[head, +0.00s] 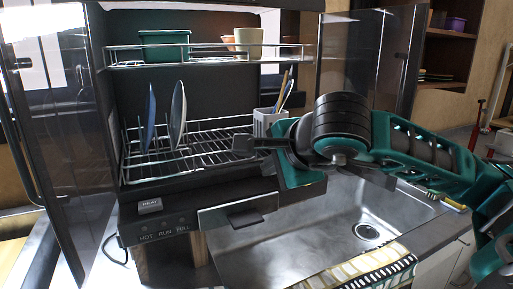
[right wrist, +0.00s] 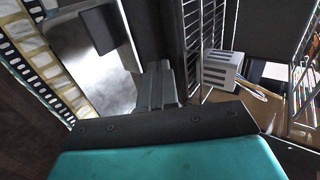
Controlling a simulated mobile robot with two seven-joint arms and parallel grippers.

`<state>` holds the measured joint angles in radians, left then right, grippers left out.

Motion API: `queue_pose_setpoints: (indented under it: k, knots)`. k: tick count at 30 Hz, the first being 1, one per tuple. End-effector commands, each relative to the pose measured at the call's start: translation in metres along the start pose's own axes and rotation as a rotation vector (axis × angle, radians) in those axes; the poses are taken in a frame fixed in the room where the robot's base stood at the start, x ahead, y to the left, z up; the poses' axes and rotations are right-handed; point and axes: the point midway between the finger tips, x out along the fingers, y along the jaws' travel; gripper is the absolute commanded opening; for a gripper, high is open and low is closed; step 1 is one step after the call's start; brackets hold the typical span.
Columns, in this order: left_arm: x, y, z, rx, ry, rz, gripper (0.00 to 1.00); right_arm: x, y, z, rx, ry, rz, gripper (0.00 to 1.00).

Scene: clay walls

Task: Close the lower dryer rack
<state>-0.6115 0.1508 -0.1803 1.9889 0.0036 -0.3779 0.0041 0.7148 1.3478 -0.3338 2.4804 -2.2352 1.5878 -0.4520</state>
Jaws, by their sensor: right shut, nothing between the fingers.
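The lower dryer rack (head: 208,140) is a wire rack in the dark cabinet, below the upper rack (head: 120,64). It holds two upright plates, one blue (head: 150,118) and one grey (head: 178,115), and a pale utensil holder (head: 264,122) at its right. My right gripper (head: 242,142) is shut and empty at the rack's front right, in front of the holder. In the right wrist view its fingers (right wrist: 160,85) point up beside the rack's wires (right wrist: 193,45); I cannot tell whether they touch. The arm hides the rack's right end. My left gripper is not in view.
Dark open doors flank the cabinet, left (head: 65,150) and right (head: 350,60). A steel sink (head: 300,240) lies below, with a patterned towel (head: 362,272) at its front edge. A button panel (head: 165,228) juts out under the rack. The upper rack holds a green container (head: 163,45).

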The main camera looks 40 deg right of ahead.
Motion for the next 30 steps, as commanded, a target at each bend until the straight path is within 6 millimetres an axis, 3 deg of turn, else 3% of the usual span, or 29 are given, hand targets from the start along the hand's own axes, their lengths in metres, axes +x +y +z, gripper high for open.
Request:
queue_pose_setpoints:
  k: [7, 11, 13, 18, 30]
  knots:
    - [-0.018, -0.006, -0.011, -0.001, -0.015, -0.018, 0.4, 0.006, 0.0, 0.0, -0.016, -0.005, 0.01, 0.0]
    - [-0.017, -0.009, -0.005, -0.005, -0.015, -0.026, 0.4, 0.037, 0.004, 0.001, -0.009, -0.009, 0.007, 0.0]
    - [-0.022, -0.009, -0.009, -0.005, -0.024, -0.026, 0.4, 0.041, -0.01, 0.001, -0.007, -0.01, 0.002, 0.0]
    - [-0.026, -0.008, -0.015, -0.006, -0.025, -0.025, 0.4, 0.055, -0.022, 0.001, -0.011, -0.009, 0.003, 0.0]
    - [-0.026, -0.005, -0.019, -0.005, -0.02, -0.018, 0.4, 0.061, -0.026, 0.001, -0.013, -0.008, 0.002, 0.0]
